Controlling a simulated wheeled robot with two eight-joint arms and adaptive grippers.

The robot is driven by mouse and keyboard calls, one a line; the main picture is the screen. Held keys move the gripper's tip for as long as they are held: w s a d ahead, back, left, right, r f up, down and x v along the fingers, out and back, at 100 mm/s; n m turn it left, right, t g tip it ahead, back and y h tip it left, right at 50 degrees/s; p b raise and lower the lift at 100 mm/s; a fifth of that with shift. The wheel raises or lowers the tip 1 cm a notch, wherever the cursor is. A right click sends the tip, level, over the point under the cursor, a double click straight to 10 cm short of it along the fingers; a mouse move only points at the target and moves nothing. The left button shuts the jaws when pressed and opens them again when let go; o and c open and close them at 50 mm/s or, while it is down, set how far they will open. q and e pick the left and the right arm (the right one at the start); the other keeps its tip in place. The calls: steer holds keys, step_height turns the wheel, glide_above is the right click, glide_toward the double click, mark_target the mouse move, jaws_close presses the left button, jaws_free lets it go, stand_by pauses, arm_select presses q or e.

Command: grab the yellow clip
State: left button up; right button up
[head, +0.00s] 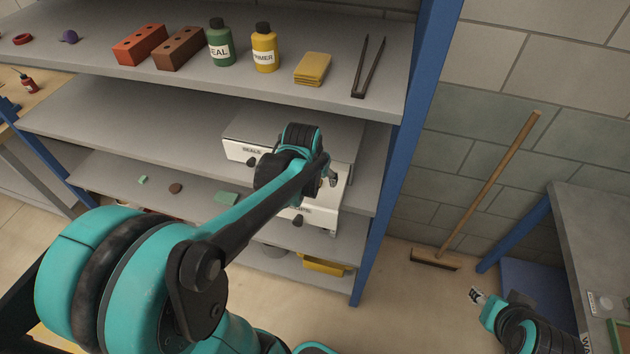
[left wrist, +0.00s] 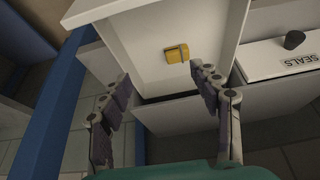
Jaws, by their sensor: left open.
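The yellow clip (left wrist: 176,53) lies inside a white open drawer (left wrist: 132,12) in the left wrist view. The clip is hidden in the head view, behind my left arm. My left gripper (left wrist: 160,76) is open and empty, its two fingers apart at the drawer, with the clip beyond the fingertips and nearer the right one. In the head view it (head: 327,178) is mostly hidden by my arm. My right gripper (head: 478,296) is far off at the lower right; it is too small to tell whether it is open or shut.
A closed white unit labelled SEALS (left wrist: 285,62) stands beside the open drawer. The shelf above holds bricks (head: 140,44), bottles (head: 265,47), yellow cloths (head: 312,68) and black tongs (head: 368,68). A blue post (head: 405,140) bounds the right side.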

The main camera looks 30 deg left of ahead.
mark_target(314, 182)
arm_select(q)
steer(key=w+a+f, duration=0.2)
steer(key=shift+a+f, duration=0.25)
steer(key=shift+a, duration=0.1)
steer(key=x, duration=0.2)
steer(key=b+x, duration=0.1)
steer(key=x, duration=0.2)
steer(key=b+x, duration=0.1)
steer(key=x, duration=0.1)
steer(key=shift+w+a+f, duration=0.1)
steer(key=shift+a+f, duration=0.05)
steer(key=shift+a, duration=0.25)
steer(key=c, duration=0.9)
